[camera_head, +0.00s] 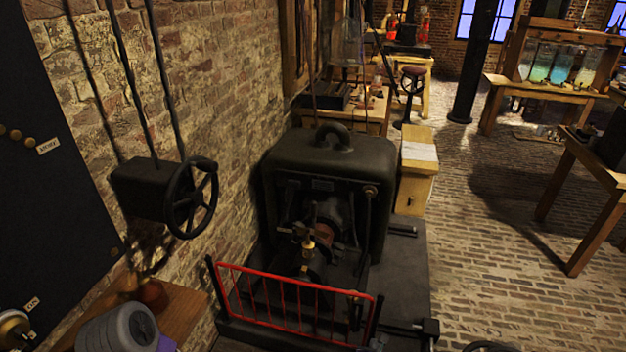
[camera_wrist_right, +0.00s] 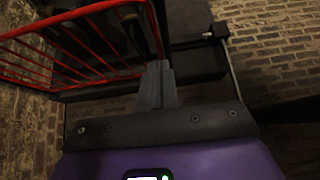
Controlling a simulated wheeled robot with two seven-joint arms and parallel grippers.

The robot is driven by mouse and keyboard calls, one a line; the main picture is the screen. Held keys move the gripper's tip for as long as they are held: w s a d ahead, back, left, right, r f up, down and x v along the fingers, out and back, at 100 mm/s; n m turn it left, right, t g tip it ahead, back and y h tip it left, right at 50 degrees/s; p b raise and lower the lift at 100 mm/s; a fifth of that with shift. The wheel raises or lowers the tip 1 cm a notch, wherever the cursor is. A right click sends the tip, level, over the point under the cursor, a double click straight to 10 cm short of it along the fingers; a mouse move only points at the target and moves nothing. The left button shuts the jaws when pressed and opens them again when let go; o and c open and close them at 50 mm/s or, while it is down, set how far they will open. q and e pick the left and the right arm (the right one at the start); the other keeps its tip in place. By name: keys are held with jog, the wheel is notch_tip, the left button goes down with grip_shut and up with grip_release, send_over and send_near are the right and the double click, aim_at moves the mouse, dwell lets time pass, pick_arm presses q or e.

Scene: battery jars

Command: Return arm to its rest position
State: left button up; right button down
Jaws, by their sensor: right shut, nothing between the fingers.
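My right gripper (camera_wrist_right: 157,72) shows in the right wrist view. Its two grey fingers are together with nothing between them, in front of its purple body. Beyond the fingers are a red railing (camera_wrist_right: 75,22) at upper left and a dark machine base at upper right; the fingers look apart from both. In the head view only a dark sliver at the bottom edge, right of the machine base, may belong to my right arm. A grey and purple part at the lower left looks like my own arm. My left gripper is not in view.
In the head view a dark machine (camera_head: 325,165) stands behind the red railing (camera_head: 295,305). A wall handwheel (camera_head: 192,197) and dark panel (camera_head: 45,190) are at left. Glass jars (camera_head: 562,65) stand in a wooden rack at back right. Brick floor (camera_head: 490,260) is free at right.

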jog(key=s+a+f+n+g+y, duration=0.15)
jog(key=s+a+n+y, duration=0.35)
jog(key=n, duration=0.5)
jog(key=s+a+f+n+g+y, duration=0.1)
jog(key=s+a+n+g+y, duration=0.15)
jog(key=a+n, duration=0.6)
jog(key=s+d+n+g, duration=0.1)
jog(key=s+n+g, duration=0.5)
jog(key=s+n, duration=0.8)
jog(key=shift+s+n, duration=0.25)
jog(key=shift+n, duration=2.1)
jog(key=shift+y, duration=0.25)
